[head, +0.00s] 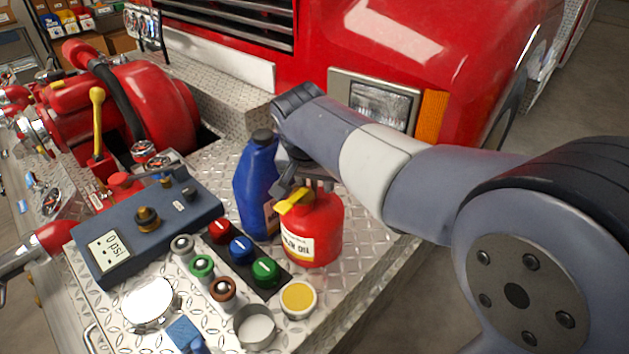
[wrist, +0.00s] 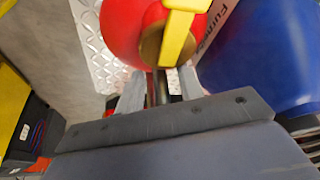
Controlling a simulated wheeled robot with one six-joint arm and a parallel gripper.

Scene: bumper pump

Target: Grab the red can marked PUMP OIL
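The red can (head: 322,228) stands on the diamond-plate deck; its white label (head: 297,246) shows "OIL", with the rest partly cut off from view. It has a yellow spout (head: 292,202). My gripper (head: 306,187) is right at the can's top, coming in from behind it. In the wrist view the can (wrist: 120,30), its yellow spout (wrist: 178,35) and a brass-coloured collar (wrist: 151,45) lie just beyond my gripper (wrist: 160,82). The fingers are apart, with a gap between them. Whether they touch the can is not clear.
A blue jug (head: 255,185) stands close to the left of the can; it fills the right of the wrist view (wrist: 265,60). Coloured knobs (head: 241,249), a yellow-topped tin (head: 298,298) and a gauge box (head: 150,225) are in front and left. The red truck body (head: 420,40) rises behind.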

